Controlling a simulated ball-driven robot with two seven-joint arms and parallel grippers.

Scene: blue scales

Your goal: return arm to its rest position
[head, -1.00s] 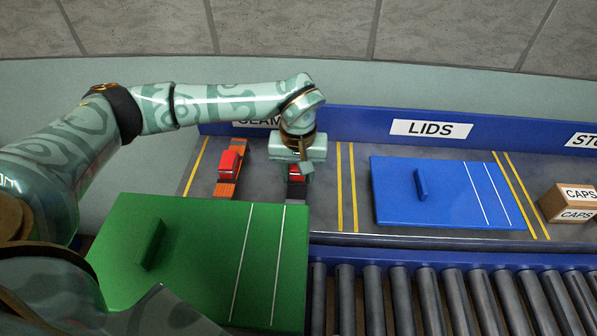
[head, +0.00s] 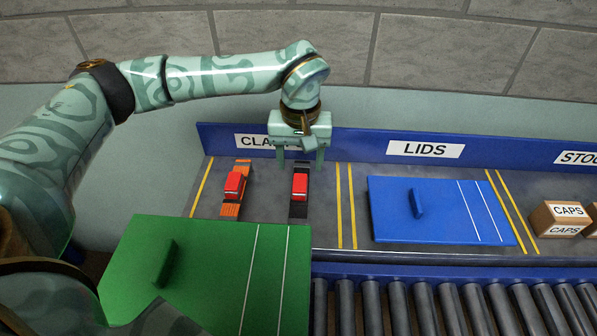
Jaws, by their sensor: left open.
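My left arm comes in from the left in the head view and reaches over the back of the counter. My left gripper (head: 299,164) points down, open and empty, its fingers just above and behind the red block on the black clamp (head: 300,187). Nothing shows between its fingers. The black clamp lies on the grey counter, beside an orange clamp (head: 232,194) that also has a red block on it. My right gripper is out of view.
A green lid (head: 215,280) with a handle is at the front left. A blue lid (head: 440,218) lies in the LIDS area. Brown CAPS boxes (head: 560,219) stand at right. A blue back wall (head: 365,147) carries labels. A roller conveyor (head: 430,305) runs in front.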

